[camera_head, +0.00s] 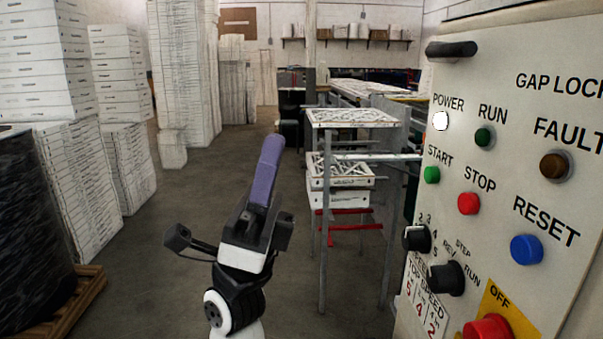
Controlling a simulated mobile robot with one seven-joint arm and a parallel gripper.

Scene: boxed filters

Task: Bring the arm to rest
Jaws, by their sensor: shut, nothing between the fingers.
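My gripper (272,146) is raised in the lower middle of the view, with its purple fingers pointing up and slightly right. The fingers are together and nothing is between them. My black and white wrist stands below it, with a small dark part sticking out on the left. The gripper appears clear of everything around it, in front of open floor. The lower part of my arm is cut off by the bottom edge.
A control panel (498,190) with buttons and knobs fills the right side. A metal rack (322,255) holding boxed filters (340,170) stands right of my gripper. Tall stacks of white boxes (40,60) and a dark wrapped pallet load (35,220) line the left. The aisle floor (215,175) is clear.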

